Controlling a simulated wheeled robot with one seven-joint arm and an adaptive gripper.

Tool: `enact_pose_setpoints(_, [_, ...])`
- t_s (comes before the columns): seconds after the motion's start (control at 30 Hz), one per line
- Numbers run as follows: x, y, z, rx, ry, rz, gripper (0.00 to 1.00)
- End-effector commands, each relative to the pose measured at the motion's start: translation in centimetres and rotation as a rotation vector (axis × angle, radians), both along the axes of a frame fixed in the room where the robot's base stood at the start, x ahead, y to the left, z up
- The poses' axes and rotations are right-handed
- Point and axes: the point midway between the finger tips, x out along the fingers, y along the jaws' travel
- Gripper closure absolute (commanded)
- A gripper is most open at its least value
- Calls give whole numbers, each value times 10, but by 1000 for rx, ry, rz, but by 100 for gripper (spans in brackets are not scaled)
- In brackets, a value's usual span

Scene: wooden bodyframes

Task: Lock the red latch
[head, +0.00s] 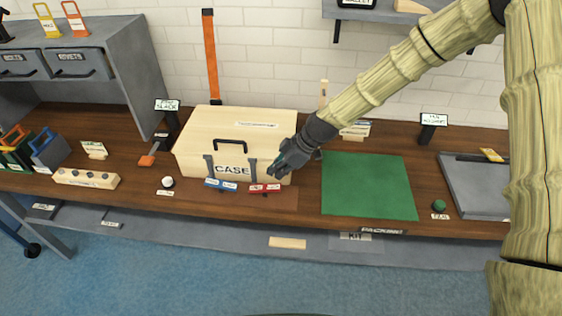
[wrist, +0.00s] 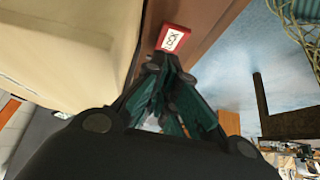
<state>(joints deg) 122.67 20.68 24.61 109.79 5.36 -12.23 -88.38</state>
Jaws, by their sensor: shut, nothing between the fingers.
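The wooden case (head: 236,122) stands closed on the brown workbench, with a black handle and a "CASE" label on its front. The red latch (head: 258,188) lies low at the case's front right, beside the blue latch (head: 221,184). In the wrist view the red latch (wrist: 174,38) shows as a red piece with a white label, just beyond my fingertips. My gripper (head: 277,171) is shut and empty at the case's front right corner, close to the red latch. In the wrist view my gripper (wrist: 165,62) seems near or against the latch; contact is unclear.
A green mat (head: 367,186) lies to the right, with a grey tray (head: 472,186) beyond it. A small white ball (head: 168,182) and a wooden block with holes (head: 87,178) are to the left. The bench's front edge runs close before the latches.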

Motion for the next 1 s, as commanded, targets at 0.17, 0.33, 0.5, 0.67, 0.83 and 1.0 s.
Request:
enact_pose_setpoints(0.17, [-1, -4, -14, 1, 3, -1, 100])
enact_pose_setpoints(0.33, [-1, -6, -24, 1, 0, -1, 100])
enact_pose_setpoints(0.5, [-1, -7, -29, 0, 0, -1, 100])
enact_pose_setpoints(0.67, [-1, -7, -30, 0, 0, -1, 100])
enact_pose_setpoints(0.83, [-1, -7, -30, 1, 0, 0, 100])
enact_pose_setpoints(1.0, [-1, 1, -35, 18, -1, 10, 100])
